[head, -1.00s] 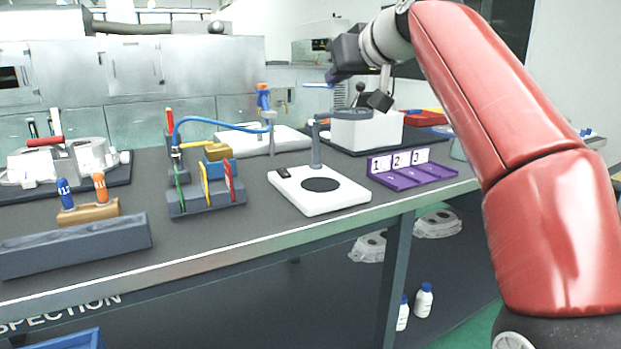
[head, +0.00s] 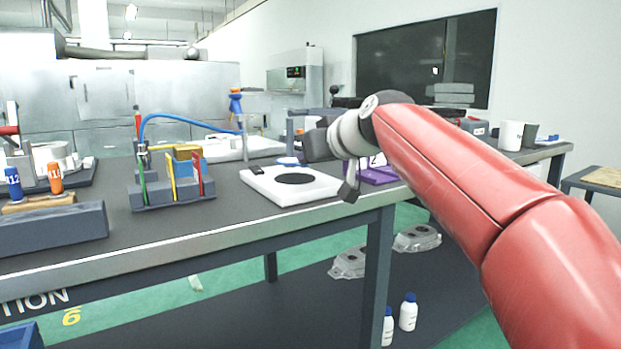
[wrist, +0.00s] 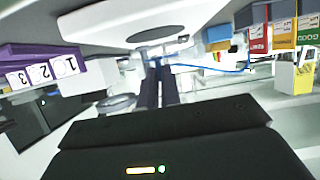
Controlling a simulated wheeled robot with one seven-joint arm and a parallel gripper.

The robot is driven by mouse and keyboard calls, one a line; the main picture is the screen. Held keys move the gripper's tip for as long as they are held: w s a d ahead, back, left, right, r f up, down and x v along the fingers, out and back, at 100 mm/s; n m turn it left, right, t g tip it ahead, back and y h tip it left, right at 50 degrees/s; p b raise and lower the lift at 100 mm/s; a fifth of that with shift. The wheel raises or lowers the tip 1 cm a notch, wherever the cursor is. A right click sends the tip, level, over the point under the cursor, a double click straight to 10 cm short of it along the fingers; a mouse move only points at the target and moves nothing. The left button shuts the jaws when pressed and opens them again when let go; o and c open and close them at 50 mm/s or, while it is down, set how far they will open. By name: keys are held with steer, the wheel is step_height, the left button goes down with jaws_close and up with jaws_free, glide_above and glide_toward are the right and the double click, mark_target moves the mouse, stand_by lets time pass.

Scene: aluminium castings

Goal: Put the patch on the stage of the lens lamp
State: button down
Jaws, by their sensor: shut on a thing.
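The lens lamp's white base (head: 262,188) stands on the bench, with its round black stage (head: 294,178) bare on top. My gripper (head: 304,162) is just above and behind the stage, at the base's right rear. It is shut on a small blue, flat piece, apparently the patch (head: 287,161), which sticks out to the left above the base. In the wrist view my gripper (wrist: 156,70) points toward the white base (wrist: 100,36) and the stage (wrist: 157,33). The held piece is hard to make out there. My gripper and wrist hide much of the lamp's post and lens.
A purple numbered tray (head: 378,175) lies right of the lamp, partly behind my wrist. A grey block (head: 55,232) lies near the front edge. Bare bench lies before the rack.

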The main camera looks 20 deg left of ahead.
mark_target(310, 186)
steer(key=shift+f, duration=1.4)
steer(key=shift+b, duration=0.35)
steer(key=shift+f, duration=0.25)
steer(key=c, duration=1.6)
jaws_free()
steer(key=shift+r, duration=0.15)
steer(key=shift+r, duration=0.25)
steer(key=v, duration=1.2)
